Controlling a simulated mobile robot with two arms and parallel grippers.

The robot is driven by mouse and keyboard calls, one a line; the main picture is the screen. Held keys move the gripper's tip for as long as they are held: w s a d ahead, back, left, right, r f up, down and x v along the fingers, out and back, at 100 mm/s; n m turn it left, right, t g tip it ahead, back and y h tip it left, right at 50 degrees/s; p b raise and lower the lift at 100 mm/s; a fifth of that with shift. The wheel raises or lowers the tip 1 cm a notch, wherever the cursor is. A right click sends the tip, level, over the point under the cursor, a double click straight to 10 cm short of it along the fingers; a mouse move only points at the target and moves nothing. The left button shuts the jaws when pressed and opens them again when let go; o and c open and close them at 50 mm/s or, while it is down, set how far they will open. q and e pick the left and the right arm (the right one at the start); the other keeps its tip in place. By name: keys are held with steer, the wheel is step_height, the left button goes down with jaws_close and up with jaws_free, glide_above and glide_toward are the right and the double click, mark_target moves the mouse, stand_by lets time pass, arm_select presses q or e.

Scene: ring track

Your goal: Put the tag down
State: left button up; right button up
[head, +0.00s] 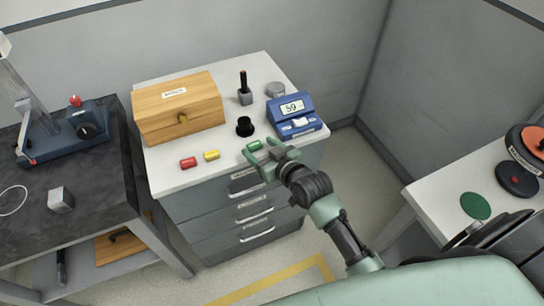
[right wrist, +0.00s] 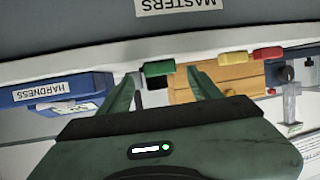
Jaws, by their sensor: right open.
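A small green tag (head: 254,145) lies at the front edge of the white cabinet top (head: 222,176). My right gripper (head: 263,153) is at that edge, beside the green tag. In the right wrist view, which is upside down, the green tag (right wrist: 159,68) shows between the tips of the two open fingers (right wrist: 161,78), with a gap on each side. The gripper holds nothing. A yellow tag (head: 211,156) and a red tag (head: 188,163) lie to the left along the same edge. My left gripper is not in view.
On the cabinet top stand a wooden box (head: 160,122), a black knob-like piece (head: 244,127), a dark-handled stamp (head: 244,94) and a blue hardness tester (head: 297,115). A dark bench (head: 100,175) is at left, a white table (head: 452,176) at right.

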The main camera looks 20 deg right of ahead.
steer(key=v, duration=1)
steer(key=shift+b, duration=0.35)
steer(key=s+d+f+g+h, duration=0.1)
steer(key=s+f+g, duration=0.35)
steer(key=f, duration=1.25)
steer(key=s+d+f+g+h, duration=0.15)
steer(key=s+f, duration=0.55)
steer(key=f, duration=1)
steer(key=s+f+g, duration=0.3)
steer(key=s+f, duration=0.5)
steer(key=s, duration=0.6)
steer(key=s+f+g, duration=0.3)
steer(key=s+f, duration=0.6)
steer(key=s, duration=0.5)
steer(key=shift+d+g, duration=0.3)
steer(key=shift+d, duration=0.15)
